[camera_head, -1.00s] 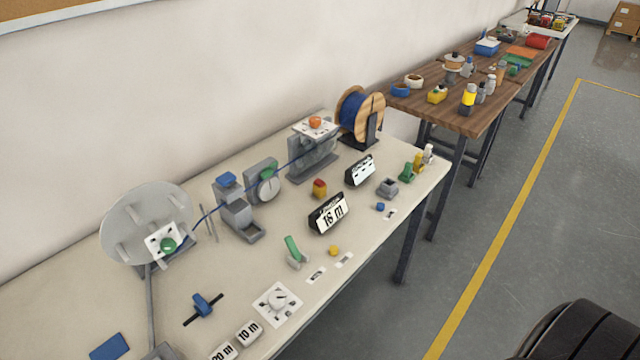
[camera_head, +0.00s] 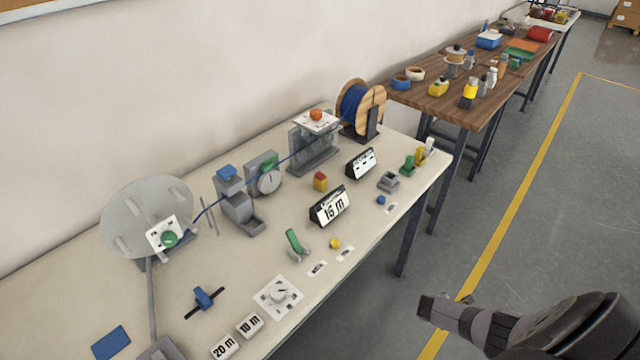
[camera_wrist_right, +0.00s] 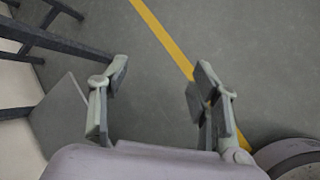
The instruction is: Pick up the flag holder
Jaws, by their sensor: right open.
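No object is plainly recognisable as the flag holder. A small grey open-topped block (camera_head: 388,182) sits near the right end of the cream table and may be it. A row of small upright pieces stands beyond it near the table corner: a green one (camera_head: 408,165), a yellow one (camera_head: 420,156) and a whitish one. My right gripper (camera_head: 434,308) is over the floor, off the table's front edge, apart from these. In the right wrist view its fingers (camera_wrist_right: 160,85) are spread with only floor between them. My left gripper is in neither view.
The cream table (camera_head: 120,285) carries a spool of blue cable (camera_head: 360,107), a black "15 m" display (camera_head: 329,206), a dial gauge (camera_head: 268,180) and a grey disc (camera_head: 140,215). A wooden table (camera_head: 450,112) stands behind. The floor in front is clear, with a yellow line.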

